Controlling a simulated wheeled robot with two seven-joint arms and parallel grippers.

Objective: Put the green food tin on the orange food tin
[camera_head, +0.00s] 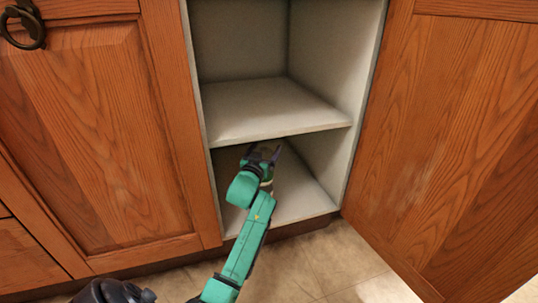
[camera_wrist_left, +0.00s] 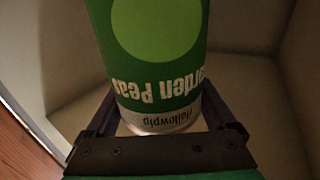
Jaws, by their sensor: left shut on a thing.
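The green food tin (camera_wrist_left: 158,60) fills the middle of the left wrist view. It has a light green disc and white lettering that reads "Garden Peas", upside down in that view, with a pale metal rim. My left gripper (camera_head: 264,155) is shut on the tin, with a dark finger on each side of it. In the head view this gripper is inside the lower compartment of the open cupboard, below the middle shelf. The tin is mostly hidden there by my own gripper and wrist. I cannot see the orange food tin in either view. My right gripper is not in view.
The middle shelf (camera_head: 265,108) is bare where it shows and lies just above my gripper. The cupboard floor (camera_head: 302,197) looks clear to the right of my arm. An open wooden door (camera_head: 450,130) stands at the right, and a closed door (camera_head: 95,140) at the left.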

